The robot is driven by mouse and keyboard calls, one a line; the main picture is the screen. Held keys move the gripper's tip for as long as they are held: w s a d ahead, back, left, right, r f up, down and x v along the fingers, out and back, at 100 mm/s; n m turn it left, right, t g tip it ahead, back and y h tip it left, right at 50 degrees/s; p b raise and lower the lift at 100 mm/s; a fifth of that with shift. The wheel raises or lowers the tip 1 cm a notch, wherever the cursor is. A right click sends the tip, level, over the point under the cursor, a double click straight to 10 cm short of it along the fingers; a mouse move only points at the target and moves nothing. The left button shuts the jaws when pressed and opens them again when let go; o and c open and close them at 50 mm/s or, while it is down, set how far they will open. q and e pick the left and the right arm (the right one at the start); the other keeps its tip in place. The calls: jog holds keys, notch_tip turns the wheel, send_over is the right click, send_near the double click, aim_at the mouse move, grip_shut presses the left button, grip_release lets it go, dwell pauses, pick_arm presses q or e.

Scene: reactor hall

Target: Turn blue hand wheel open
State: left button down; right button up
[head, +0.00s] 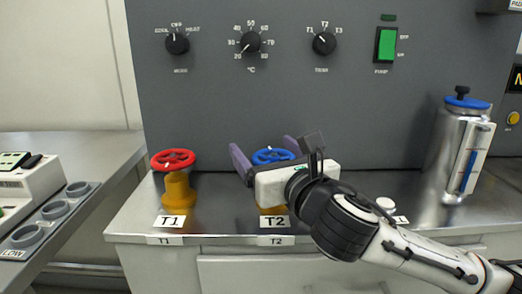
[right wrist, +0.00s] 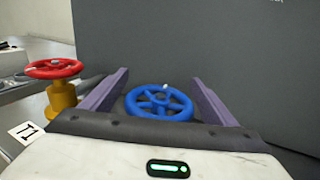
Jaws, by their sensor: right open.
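The blue hand wheel (head: 272,156) sits on its valve behind the T2 label in the head view, partly hidden by my right gripper. In the right wrist view the blue wheel (right wrist: 159,102) lies between the two purple fingers. My right gripper (head: 267,150) is open, with one finger on each side of the wheel. I see a gap between the wheel and each finger in the wrist view. The valve's yellow body is mostly hidden behind the gripper. My left gripper is not in view.
A red hand wheel (head: 173,160) on a yellow valve body (head: 178,190) stands to the left at T1. A dark panel (head: 310,110) with knobs and a green switch (head: 386,44) rises behind. A metal canister (head: 455,140) with a blue lid stands at the right.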

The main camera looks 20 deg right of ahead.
jog(key=shift+c, duration=0.5)
jog(key=c, duration=1)
jog(key=shift+o, duration=0.2)
jog(key=shift+r+y+p, duration=0.1)
jog(key=shift+y+p, duration=0.2)
